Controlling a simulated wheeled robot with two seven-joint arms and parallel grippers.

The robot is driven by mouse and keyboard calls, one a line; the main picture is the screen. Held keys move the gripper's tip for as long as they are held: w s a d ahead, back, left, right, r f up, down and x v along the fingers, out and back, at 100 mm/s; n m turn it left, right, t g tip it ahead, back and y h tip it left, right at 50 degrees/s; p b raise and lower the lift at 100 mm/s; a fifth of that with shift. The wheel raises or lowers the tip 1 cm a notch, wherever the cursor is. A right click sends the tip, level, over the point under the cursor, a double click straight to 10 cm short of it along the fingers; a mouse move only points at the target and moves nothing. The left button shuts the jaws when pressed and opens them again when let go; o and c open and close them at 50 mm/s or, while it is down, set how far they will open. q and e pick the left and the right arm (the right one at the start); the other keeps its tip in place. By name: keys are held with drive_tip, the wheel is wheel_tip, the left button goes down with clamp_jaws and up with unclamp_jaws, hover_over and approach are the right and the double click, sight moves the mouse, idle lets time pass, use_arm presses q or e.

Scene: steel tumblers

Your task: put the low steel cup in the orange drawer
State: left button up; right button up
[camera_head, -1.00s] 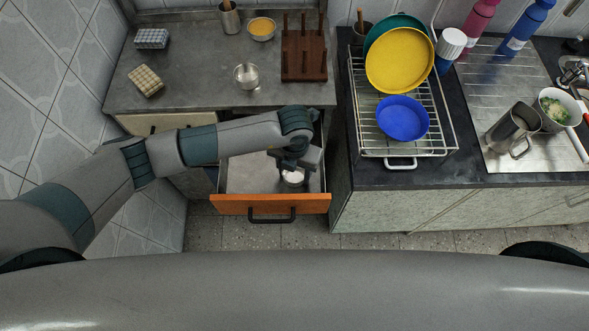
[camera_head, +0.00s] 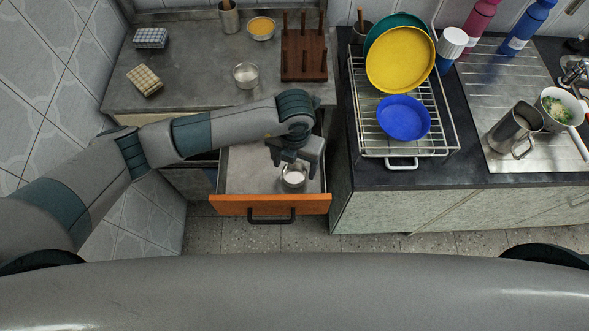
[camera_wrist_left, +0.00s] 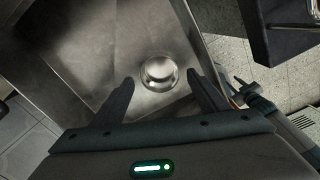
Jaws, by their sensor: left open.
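The low steel cup (camera_head: 293,178) is a small, shiny, round cup standing inside the open orange drawer (camera_head: 232,205), near its right front part. In the left wrist view the cup (camera_wrist_left: 158,74) rests on the grey drawer floor, just ahead of the fingertips. My left gripper (camera_head: 292,164) is above and just behind the cup in the head view. It is open and empty, and its two fingers also show spread apart in the left wrist view (camera_wrist_left: 160,84).
A wire dish rack (camera_head: 440,120) with coloured plates stands on the dark counter to the right. The drawer's left part is clear.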

use_arm(q)
wheel_tip(320, 180, up, 8)
drive_tip(key=b, duration=0.1)
drive_tip(key=shift+f, duration=0.2)
